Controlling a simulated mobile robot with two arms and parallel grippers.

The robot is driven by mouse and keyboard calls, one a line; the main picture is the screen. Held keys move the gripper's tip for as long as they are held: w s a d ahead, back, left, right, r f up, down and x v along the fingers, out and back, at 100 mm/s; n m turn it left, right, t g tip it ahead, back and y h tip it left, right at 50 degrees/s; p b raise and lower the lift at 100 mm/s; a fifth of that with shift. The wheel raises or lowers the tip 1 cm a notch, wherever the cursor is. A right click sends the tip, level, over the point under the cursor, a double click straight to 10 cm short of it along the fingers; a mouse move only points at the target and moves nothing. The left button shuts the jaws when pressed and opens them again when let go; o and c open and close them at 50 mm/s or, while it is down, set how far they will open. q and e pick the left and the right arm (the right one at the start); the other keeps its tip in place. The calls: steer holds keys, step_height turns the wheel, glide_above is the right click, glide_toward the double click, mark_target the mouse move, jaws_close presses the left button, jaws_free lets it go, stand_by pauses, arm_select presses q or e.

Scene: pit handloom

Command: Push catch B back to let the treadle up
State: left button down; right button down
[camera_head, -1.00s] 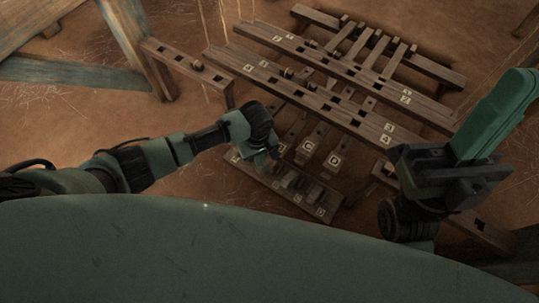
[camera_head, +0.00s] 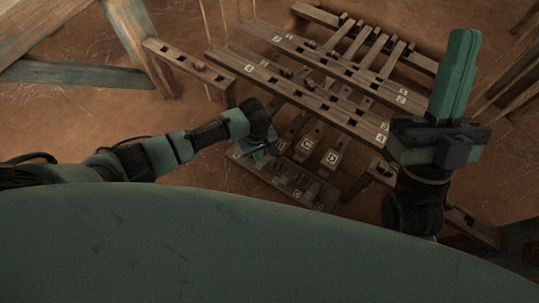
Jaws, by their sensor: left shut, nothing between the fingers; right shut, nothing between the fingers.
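My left gripper (camera_head: 262,156) points down over the left end of the low catch board (camera_head: 305,201), at the near ends of the treadles. Its fingers are shut and hold nothing. Treadles with white plates C (camera_head: 306,146) and D (camera_head: 331,158) lie to its right. A partly covered plate (camera_head: 281,146) is right beside the gripper; its letter is too small to read. Small wooden catches (camera_head: 294,184) stand in a row on the board. Catch B cannot be picked out; the gripper covers that end. My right gripper (camera_head: 464,38) is shut and empty, pointing up, away from the treadles.
Long slotted beams (camera_head: 320,96) with numbered plates cross above the treadles. A shorter slotted rail (camera_head: 188,66) stands at the left. Loom posts (camera_head: 137,38) rise at the upper left. Bare earth floor (camera_head: 195,120) lies between the left rail and my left arm.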

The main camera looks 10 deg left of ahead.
arm_select(q)
steer(key=shift+s+r+p, duration=0.1)
steer(key=shift+r+p, duration=0.3)
steer(key=shift+p, duration=0.1)
steer(key=shift+r+p, duration=0.25)
steer(key=shift+p, duration=0.2)
arm_select(e)
steer(key=w+f+g+h, duration=0.2)
steer(key=w+f+g, duration=0.3)
steer(key=w+f, duration=0.1)
steer(key=shift+w+a+f, duration=0.25)
steer(key=shift+a+f, duration=0.05)
steer(key=shift+a, duration=0.1)
